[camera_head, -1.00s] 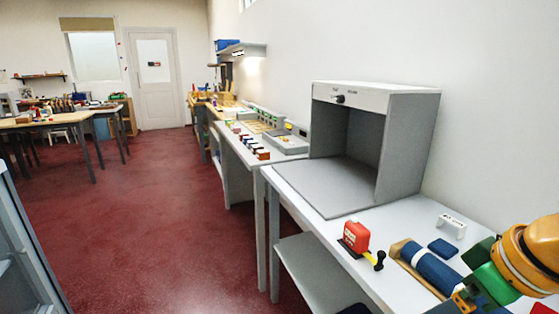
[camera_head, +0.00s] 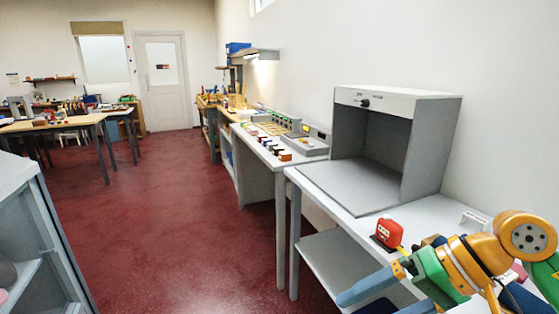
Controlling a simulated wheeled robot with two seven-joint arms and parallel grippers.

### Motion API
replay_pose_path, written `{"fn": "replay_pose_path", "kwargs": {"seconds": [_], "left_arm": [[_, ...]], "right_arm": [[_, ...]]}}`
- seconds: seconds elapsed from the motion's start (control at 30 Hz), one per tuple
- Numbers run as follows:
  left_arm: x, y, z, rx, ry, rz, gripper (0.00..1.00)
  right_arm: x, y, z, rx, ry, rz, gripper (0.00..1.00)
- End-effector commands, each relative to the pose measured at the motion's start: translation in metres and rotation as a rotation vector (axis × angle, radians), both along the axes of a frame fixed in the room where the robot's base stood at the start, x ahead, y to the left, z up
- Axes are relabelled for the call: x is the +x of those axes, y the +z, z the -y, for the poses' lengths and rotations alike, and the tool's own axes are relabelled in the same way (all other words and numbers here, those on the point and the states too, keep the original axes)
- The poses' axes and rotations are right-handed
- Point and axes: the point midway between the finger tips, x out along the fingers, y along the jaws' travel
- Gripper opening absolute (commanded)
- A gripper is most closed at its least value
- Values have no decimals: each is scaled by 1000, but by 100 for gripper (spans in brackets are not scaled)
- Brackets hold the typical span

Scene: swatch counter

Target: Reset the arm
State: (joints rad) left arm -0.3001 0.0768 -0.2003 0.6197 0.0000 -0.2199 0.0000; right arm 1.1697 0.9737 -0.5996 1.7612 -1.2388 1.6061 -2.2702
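My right arm reaches in from the lower right, with yellow-orange and green links. Its gripper (camera_head: 372,304) has two blue fingers that point left and down, spread apart with nothing visible between them. The fingers show in front of the near counter's front edge, over the lower shelf in the picture. My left gripper is not in view.
The near counter (camera_head: 330,198) bears a grey open-fronted booth (camera_head: 425,100) and a red device (camera_head: 388,234). A grey cabinet (camera_head: 25,215) stands at left. The red floor (camera_head: 190,220) between is clear.

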Motion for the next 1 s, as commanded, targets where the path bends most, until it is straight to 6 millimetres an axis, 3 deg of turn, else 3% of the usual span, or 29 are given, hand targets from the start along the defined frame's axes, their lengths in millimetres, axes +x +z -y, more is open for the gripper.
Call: {"fn": "replay_pose_path", "kwargs": {"seconds": [0.13,0.27,0.37,0.4,0.47,0.5,0.57,0.6,0.67,0.7,0.77,0.8,0.9,1.0], "left_arm": [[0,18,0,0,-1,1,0],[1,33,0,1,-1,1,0],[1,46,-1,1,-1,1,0],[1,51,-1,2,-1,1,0],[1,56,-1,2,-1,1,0],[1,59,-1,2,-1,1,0],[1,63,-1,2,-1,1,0],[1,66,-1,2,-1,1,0],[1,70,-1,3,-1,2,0],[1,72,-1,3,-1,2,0],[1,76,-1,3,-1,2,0],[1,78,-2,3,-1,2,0],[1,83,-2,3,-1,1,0],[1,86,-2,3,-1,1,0]], "right_arm": [[23,18,-48,455,-243,-436,100],[72,22,-61,944,-579,-1054,100],[125,-24,-35,1380,-933,-1704,100],[137,-57,-18,1541,-1064,-1942,100],[142,-116,6,1772,-1251,-2262,100],[137,-157,21,-1635,1161,2079,100],[117,-216,39,-1456,1028,1808,100],[97,-253,49,-1356,945,1636,100],[59,-305,61,-1227,833,1388,100],[29,-337,66,-1152,761,1228,100],[-21,-377,70,-1052,656,998,100],[-58,-400,71,-995,591,849,100],[-149,-441,67,-882,445,509,100],[-225,-460,59,-811,336,250,100]]}}
